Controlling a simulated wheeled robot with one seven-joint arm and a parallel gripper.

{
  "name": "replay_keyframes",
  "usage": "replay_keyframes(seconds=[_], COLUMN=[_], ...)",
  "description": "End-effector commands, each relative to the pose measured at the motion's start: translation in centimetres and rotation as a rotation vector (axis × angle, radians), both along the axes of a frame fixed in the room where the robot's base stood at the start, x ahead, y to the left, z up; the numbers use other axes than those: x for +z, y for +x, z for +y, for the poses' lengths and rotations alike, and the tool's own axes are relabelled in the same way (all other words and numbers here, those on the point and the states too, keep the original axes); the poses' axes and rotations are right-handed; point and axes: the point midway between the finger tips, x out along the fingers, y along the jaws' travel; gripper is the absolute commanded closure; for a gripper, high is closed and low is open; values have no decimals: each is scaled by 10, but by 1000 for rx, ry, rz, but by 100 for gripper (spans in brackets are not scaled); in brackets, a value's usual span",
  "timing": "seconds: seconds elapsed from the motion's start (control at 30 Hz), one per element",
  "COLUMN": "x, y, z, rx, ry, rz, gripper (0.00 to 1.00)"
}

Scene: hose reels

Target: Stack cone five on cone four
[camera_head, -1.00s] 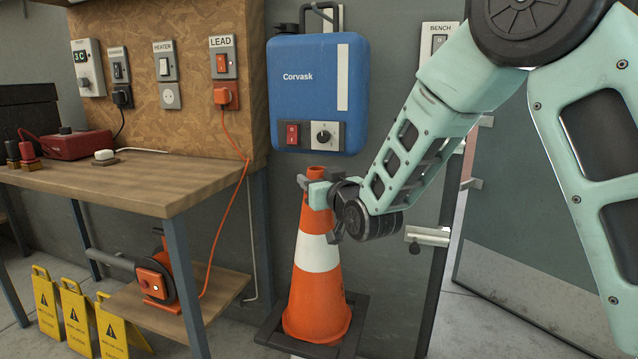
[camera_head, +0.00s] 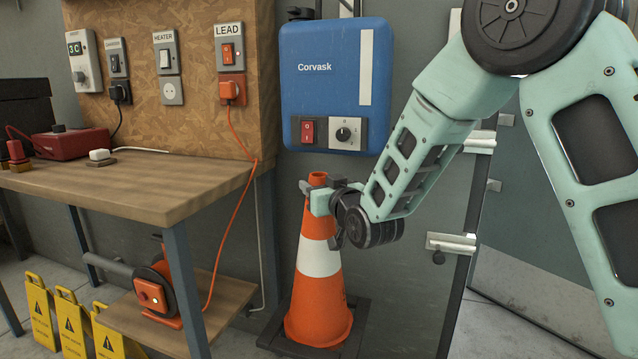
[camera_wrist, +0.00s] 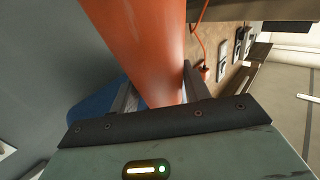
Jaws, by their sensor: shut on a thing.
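An orange cone (camera_head: 320,302) with a white band stands upright on a dark square base, below the blue box on the wall. No number shows on it, and I cannot tell whether it is one cone or several nested. My gripper (camera_head: 320,202) is at the cone's upper part, shut on it just below the tip. In the wrist view the orange cone (camera_wrist: 145,45) runs between the two fingers of my gripper (camera_wrist: 155,92). No separate second cone is in view.
A wooden bench (camera_head: 130,185) with a lower shelf stands at the left; an orange reel (camera_head: 155,293) sits on that shelf. Yellow caution signs (camera_head: 72,325) stand on the floor in front. The blue Corvask box (camera_head: 335,85) hangs just above the cone. A grey door (camera_head: 545,235) is at the right.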

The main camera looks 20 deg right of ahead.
Motion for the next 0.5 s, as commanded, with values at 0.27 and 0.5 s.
replay_keyframes(seconds=[0.27,0.5], x=[-22,-41], y=[1,1], z=[0,0], rx=[0,0], ry=[1,1], rz=[-8,-8], gripper=[100,100])
